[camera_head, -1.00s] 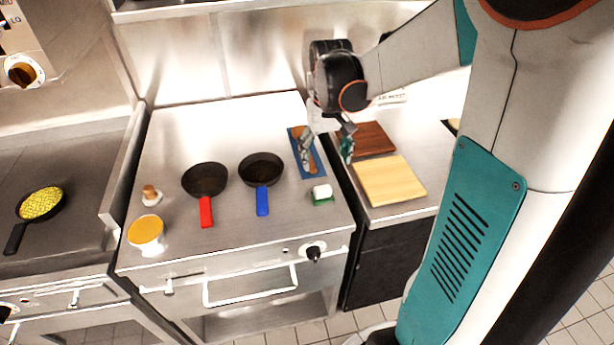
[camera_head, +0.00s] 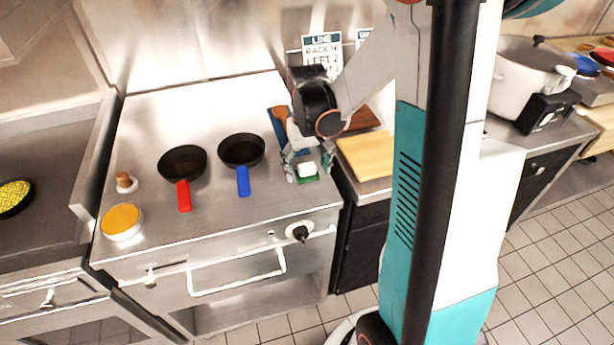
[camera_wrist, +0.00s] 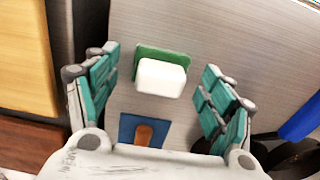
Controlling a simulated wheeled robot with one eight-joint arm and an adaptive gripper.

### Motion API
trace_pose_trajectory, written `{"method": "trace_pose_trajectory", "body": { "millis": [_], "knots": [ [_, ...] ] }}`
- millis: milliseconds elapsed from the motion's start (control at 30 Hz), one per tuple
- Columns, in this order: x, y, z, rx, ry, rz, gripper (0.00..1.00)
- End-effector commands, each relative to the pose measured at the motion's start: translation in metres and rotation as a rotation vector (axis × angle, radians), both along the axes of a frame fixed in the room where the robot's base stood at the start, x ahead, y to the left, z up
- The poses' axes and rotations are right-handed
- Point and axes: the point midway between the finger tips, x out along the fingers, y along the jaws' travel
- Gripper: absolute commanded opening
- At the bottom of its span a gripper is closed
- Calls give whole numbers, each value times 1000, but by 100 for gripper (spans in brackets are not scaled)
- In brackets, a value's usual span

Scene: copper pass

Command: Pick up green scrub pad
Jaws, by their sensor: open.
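The green scrub pad (camera_head: 308,179) lies on the steel counter near its front right corner. A white block (camera_head: 307,169) rests on top of it and hides part of it. In the wrist view the green pad (camera_wrist: 148,52) shows as a rim behind and beside the white block (camera_wrist: 160,78). My gripper (camera_head: 307,170) is open above the pad, its fingers pointing down. In the wrist view the open fingers of my gripper (camera_wrist: 158,88) stand on either side of the pad and block, apart from both.
A blue mat (camera_head: 278,122) with a wooden-handled tool lies behind the pad. A blue-handled pan (camera_head: 243,180) and a red-handled pan (camera_head: 184,195) stand to the left. A light cutting board (camera_head: 366,155) and a brown board are on the right counter, across a gap.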

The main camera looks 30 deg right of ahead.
Motion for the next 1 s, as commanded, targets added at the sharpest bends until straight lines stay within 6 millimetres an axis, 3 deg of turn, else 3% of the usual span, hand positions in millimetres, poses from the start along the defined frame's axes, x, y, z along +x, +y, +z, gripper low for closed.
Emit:
{"method": "trace_pose_trajectory", "body": {
  "millis": [233,433,467,833,1000],
  "knots": [
    [0,0,-3,0,0,0,75],
    [0,0,-3,0,0,0,30],
    [0,0,-3,0,0,0,28],
    [0,0,-1,0,0,0,27],
    [0,0,12,0,0,0,27]
  ]
}}
